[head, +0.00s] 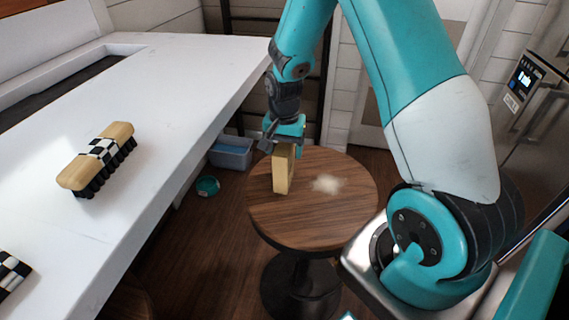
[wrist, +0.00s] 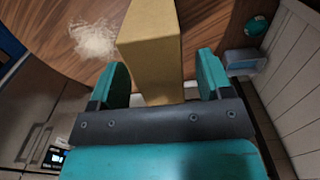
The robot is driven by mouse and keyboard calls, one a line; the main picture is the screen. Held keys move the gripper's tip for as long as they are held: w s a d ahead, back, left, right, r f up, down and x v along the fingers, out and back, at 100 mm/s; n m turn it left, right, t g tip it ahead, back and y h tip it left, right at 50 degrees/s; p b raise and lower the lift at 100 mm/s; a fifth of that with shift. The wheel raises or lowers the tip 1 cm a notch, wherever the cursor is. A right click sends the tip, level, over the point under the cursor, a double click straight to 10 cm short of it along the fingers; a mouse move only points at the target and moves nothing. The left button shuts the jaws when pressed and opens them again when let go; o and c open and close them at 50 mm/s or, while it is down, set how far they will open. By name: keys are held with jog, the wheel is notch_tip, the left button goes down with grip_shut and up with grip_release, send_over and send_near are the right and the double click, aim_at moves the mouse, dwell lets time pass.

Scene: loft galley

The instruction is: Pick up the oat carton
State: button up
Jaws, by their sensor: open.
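The oat carton (head: 283,172) is a tan, upright box on the round wooden table (head: 318,229), left of its middle. In the head view my gripper (head: 285,145) is over the top of the carton and hides part of it. In the wrist view the carton (wrist: 150,50) reaches in between the two teal fingers of my gripper (wrist: 160,80). The fingers are apart, with a visible gap on each side of the carton. The side of the carton facing away is hidden.
A pale patch of crumbs or powder (head: 327,184) lies on the table right of the carton. A white counter (head: 160,80) with a wooden brush (head: 96,160) stands at the left. A grey-blue bin (head: 231,153) and a teal bowl (head: 208,186) are on the floor.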

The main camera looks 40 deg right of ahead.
jog(key=shift+f, duration=0.95)
jog(key=shift+c, duration=0.4)
jog(key=c, duration=0.9)
jog(key=shift+r, duration=0.1)
